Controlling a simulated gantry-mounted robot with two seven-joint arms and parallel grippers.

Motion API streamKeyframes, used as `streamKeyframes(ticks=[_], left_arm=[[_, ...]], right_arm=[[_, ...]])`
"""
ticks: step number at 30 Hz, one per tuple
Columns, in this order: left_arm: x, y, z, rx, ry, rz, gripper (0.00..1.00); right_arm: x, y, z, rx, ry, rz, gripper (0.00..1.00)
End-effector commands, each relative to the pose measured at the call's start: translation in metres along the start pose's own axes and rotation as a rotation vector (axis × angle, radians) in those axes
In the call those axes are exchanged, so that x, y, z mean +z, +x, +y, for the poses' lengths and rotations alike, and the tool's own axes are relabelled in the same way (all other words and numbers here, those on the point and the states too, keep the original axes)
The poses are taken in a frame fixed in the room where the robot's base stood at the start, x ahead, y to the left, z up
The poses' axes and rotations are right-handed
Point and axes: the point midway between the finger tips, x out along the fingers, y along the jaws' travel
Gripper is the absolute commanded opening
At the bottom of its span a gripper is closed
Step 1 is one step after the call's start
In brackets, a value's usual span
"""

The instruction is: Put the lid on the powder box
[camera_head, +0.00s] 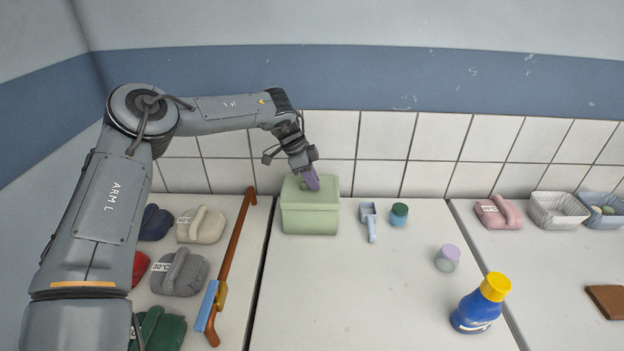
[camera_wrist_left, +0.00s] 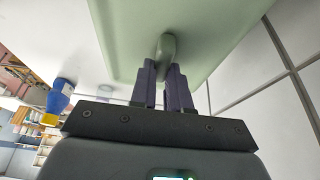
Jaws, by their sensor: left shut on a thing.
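The powder box (camera_head: 309,220) is a pale green box standing upright at the back of the white worktop. Its pale green lid (camera_head: 327,187) sits on top of the box, and no gap shows between them from here. My left gripper (camera_head: 312,181) is over the lid with its purple fingers pointing down. In the left wrist view the fingers (camera_wrist_left: 164,72) are shut on the lid's rounded handle (camera_wrist_left: 166,48), and the lid (camera_wrist_left: 120,28) fills the top of that view. Whether the lid is fully seated cannot be told. My right gripper is not in view.
A pale blue scoop (camera_head: 370,220) and a small green-topped jar (camera_head: 399,215) stand right of the box. A lilac-topped cup (camera_head: 447,258) and a blue bottle with yellow cap (camera_head: 481,304) are farther right. Folded cloths and an orange-brown stick (camera_head: 234,250) lie left. The front middle worktop is clear.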

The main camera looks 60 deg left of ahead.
Motion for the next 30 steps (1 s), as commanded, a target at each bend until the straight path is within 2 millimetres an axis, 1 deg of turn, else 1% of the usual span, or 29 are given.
streamKeyframes(ticks=[15,30], left_arm=[[0.0001,0.0002,0.0,0.0,0.0,0.0,0.0],[0.0026,0.0063,-0.0001,0.0,0.0,0.0,0.0]], right_arm=[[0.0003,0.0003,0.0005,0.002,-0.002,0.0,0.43],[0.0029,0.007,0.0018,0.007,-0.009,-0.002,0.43]])
